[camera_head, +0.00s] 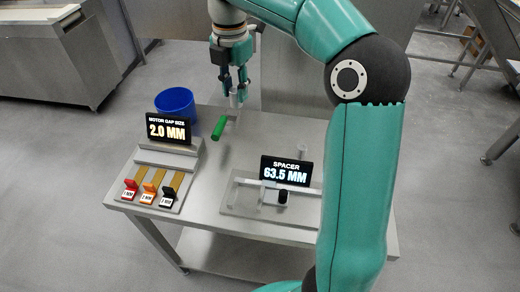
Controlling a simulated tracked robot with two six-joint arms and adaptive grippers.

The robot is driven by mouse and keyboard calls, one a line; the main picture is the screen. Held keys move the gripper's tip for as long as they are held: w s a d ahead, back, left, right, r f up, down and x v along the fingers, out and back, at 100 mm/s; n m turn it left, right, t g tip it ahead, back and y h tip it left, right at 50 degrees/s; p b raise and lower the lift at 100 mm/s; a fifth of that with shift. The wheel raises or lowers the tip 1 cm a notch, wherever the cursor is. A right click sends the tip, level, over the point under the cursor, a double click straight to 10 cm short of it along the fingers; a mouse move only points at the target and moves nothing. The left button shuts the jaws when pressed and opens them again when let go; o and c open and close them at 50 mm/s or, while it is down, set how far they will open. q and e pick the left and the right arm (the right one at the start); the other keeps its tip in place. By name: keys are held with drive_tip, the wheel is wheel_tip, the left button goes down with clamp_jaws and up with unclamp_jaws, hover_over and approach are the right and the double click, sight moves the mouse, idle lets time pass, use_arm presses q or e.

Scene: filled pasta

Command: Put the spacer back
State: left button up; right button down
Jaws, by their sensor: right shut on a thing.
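My right gripper (238,92) points down over the back of the grey table, above and beside a green handle. It is shut on a small pale piece (235,101), which is narrow and mostly hidden by the fingers; I cannot tell for sure that it is the spacer. A display (286,171) reading "SPACER 63.5 MM" stands on a grey measuring fixture (240,203) at the table's front right. The fixture has a pale slide and a black knob (283,196). My left gripper is not in view.
A blue bin (175,102) stands at the back left. A display (168,130) reading "MOTOR GAP SIZE 2.0 MM" stands behind red (130,184), orange (148,188) and black (166,194) labelled tabs. The green handle (219,127) lies mid-table. My right arm hides the table's right side.

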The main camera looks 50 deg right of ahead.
drive_tip(key=d+f+m, duration=0.2)
drive_tip(key=d+f, duration=0.3)
drive_tip(key=d, duration=0.4)
wheel_tip(320, 180, down, 15)
drive_tip(key=shift+s+p, duration=0.1)
drive_tip(key=shift+p, duration=0.3)
drive_tip(key=shift+f+p, duration=0.3)
drive_tip(key=shift+f, duration=2.1)
drive_tip(key=shift+f, duration=0.15)
drive_tip(key=c, duration=0.9)
unclamp_jaws()
drive_tip(key=shift+o, duration=0.2)
drive_tip(key=shift+r, duration=0.2)
